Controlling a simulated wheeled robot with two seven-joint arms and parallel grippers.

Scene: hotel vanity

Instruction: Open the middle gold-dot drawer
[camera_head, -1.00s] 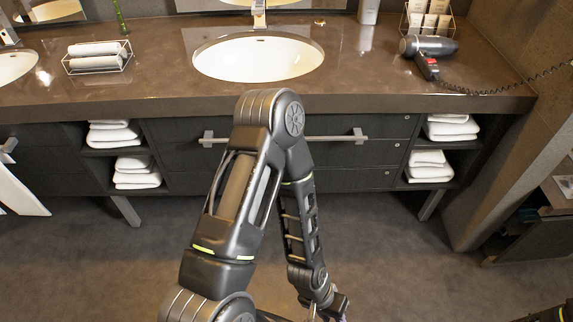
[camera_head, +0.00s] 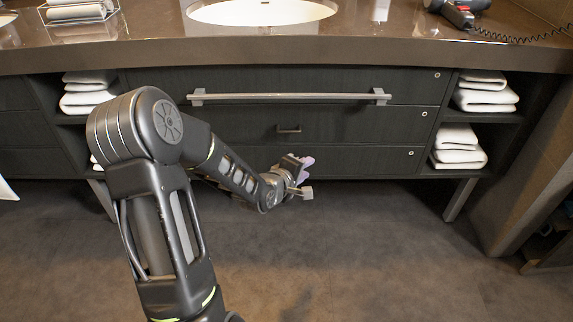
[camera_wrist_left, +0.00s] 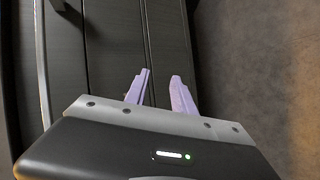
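The middle drawer (camera_head: 345,125) is a dark wood front below the long-bar top drawer and above the bottom drawer. It looks shut. It has a small dark handle (camera_head: 289,129) and a small round dot (camera_head: 424,114) at its right end; the dot's colour is hard to tell. My left gripper (camera_head: 306,168) is low in front of the bottom drawer, below and slightly right of the small handle, and touches no handle. In the left wrist view its two pale purple fingers (camera_wrist_left: 160,82) stand apart with nothing between them. My right gripper is out of view.
The top drawer's long silver bar handle (camera_head: 290,96) runs above the small handle. The countertop (camera_head: 200,52) overhangs the fronts. Open shelves with folded white towels (camera_head: 484,92) flank the drawers.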

